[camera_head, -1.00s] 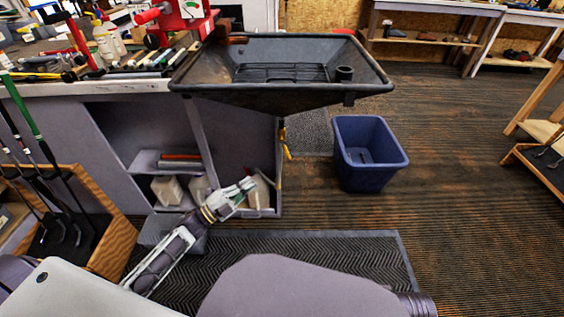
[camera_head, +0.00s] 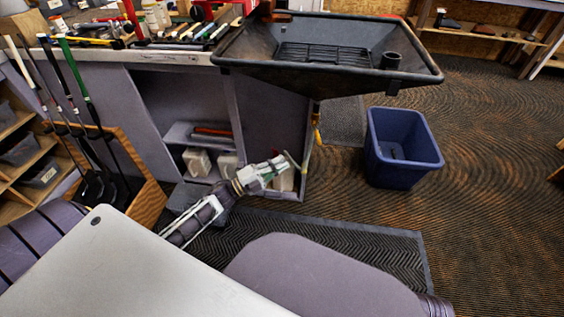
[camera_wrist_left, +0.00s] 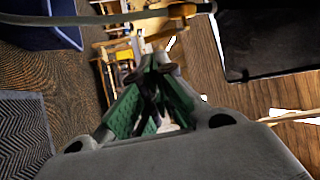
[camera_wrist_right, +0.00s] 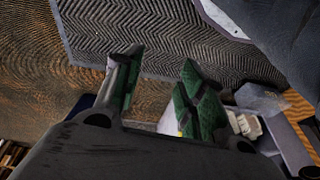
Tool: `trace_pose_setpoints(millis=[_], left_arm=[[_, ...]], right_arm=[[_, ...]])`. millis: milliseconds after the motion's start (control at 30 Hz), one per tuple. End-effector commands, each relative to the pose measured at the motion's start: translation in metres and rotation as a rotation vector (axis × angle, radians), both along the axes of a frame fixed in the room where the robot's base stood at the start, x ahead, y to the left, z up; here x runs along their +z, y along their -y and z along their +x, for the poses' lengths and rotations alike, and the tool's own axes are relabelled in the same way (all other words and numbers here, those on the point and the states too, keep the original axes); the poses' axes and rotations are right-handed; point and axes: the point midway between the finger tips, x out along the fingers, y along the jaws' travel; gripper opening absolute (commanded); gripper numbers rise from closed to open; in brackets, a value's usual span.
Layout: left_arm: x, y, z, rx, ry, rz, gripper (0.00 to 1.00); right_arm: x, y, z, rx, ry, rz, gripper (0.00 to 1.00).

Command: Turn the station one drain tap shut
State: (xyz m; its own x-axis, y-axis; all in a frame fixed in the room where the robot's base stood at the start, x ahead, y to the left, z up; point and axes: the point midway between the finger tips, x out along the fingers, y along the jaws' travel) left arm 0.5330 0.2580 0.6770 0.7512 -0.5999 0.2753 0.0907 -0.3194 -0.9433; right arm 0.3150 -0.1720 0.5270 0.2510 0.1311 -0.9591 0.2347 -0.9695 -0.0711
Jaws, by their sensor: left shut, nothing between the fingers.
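A blue bin (camera_head: 403,165) stands on the carpet right of the tap. A grey bench (camera_head: 150,57) with tools and an open shelf is behind the left arm. A wooden rack with golf clubs (camera_head: 147,187) stands at left. A black mat (camera_head: 424,243) lies in front.

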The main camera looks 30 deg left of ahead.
Motion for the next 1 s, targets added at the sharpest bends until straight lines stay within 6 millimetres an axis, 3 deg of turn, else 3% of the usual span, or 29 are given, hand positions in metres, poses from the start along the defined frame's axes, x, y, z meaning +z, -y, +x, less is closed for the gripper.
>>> trace_pose_setpoints(millis=[1000], left_arm=[[0.028,0.061,0.076,-0.001,0.003,0.000,0.00]], right_arm=[[0.022,-0.003,0.001,0.006,0.043,0.018,0.40]])
